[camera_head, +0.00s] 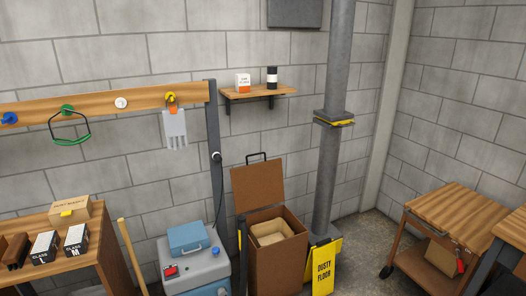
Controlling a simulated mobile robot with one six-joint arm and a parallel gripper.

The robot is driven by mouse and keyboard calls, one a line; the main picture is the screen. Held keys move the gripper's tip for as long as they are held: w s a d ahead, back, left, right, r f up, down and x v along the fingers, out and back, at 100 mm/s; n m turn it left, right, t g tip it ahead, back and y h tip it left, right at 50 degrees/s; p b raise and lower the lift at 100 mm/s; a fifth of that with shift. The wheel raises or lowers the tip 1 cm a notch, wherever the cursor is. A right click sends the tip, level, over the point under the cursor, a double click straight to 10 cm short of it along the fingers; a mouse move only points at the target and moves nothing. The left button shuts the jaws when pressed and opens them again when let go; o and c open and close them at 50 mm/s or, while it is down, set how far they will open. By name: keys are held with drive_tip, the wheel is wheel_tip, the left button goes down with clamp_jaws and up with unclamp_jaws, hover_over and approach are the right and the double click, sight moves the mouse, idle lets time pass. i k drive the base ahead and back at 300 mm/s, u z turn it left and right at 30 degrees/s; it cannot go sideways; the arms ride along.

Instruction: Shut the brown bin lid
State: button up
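The brown bin (276,268) stands on the floor near the wall, right of the middle of the head view. Its brown lid (257,186) is open and stands up nearly vertical at the back of the bin, leaning a little toward the wall. A dark handle (256,155) shows at the lid's top edge. Tan, cardboard-like contents (270,233) show inside the open bin. My gripper is not in view.
A grey box (195,268) with a blue case (189,238) on it stands left of the bin. A yellow "dusty floor" sign (323,267) and a grey pipe (330,170) stand to its right. A wooden-topped cart (455,212) is farther right, with bare floor between.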

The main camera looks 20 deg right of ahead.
sight(258, 185)
drive_tip(key=i, duration=1)
